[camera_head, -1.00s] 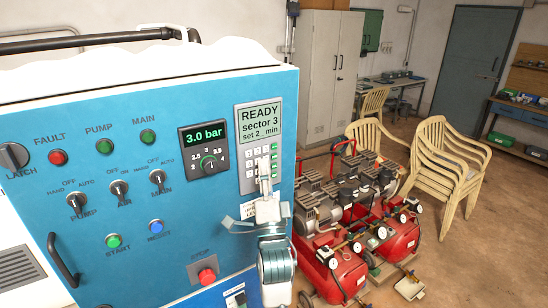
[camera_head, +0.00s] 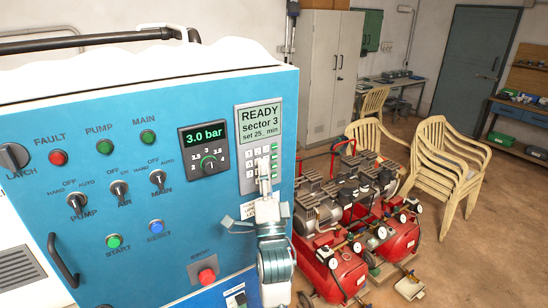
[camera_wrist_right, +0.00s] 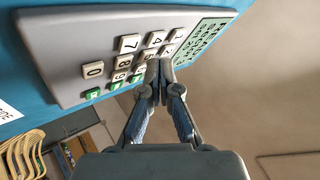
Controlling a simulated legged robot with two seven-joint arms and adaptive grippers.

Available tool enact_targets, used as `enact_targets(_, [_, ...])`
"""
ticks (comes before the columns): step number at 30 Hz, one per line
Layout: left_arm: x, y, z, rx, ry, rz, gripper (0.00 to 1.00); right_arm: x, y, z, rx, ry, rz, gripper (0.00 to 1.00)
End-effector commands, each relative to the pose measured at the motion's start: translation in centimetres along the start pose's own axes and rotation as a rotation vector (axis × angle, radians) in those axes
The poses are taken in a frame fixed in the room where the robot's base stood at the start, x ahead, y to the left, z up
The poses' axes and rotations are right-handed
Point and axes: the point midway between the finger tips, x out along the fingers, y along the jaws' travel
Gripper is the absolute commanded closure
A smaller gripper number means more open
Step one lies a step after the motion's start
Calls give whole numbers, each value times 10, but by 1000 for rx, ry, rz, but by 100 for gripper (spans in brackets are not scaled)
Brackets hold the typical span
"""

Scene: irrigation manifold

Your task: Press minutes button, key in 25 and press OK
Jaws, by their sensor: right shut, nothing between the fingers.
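The grey keypad panel (camera_head: 259,150) is on the right side of the blue cabinet face. Its display (camera_head: 260,124) reads "READY sector 3, set 25_ min". In the right wrist view the panel (camera_wrist_right: 70,45) shows white number keys, among them 7 (camera_wrist_right: 129,44), 4 (camera_wrist_right: 154,39) and 0 (camera_wrist_right: 93,70), and a row of green keys (camera_wrist_right: 115,87). My right gripper (camera_head: 264,178) is shut and empty in front of the lower keypad, hiding some keys. In the right wrist view its fingertips (camera_wrist_right: 159,68) are close to the keys; I cannot tell whether they touch. My left gripper is out of view.
The cabinet (camera_head: 130,210) also carries a pressure display (camera_head: 203,134), several switches and lamps, and a red stop button (camera_head: 207,275) below and left of my right gripper. Red compressors (camera_head: 350,270) stand right of the cabinet, with stacked chairs (camera_head: 440,165) beyond.

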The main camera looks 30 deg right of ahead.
Motion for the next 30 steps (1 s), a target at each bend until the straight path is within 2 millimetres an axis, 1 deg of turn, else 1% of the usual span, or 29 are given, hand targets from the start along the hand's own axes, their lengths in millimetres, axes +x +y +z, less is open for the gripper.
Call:
enact_targets(6, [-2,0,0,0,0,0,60,-7,-4,-5,0,0,0,100])
enact_targets(15, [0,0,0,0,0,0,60,-8,-3,-5,0,0,0,100])
enact_targets(17, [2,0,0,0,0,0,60,-9,1,-7,0,0,1,100])
enact_targets(30, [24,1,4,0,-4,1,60,-26,46,-29,-2,1,0,100])
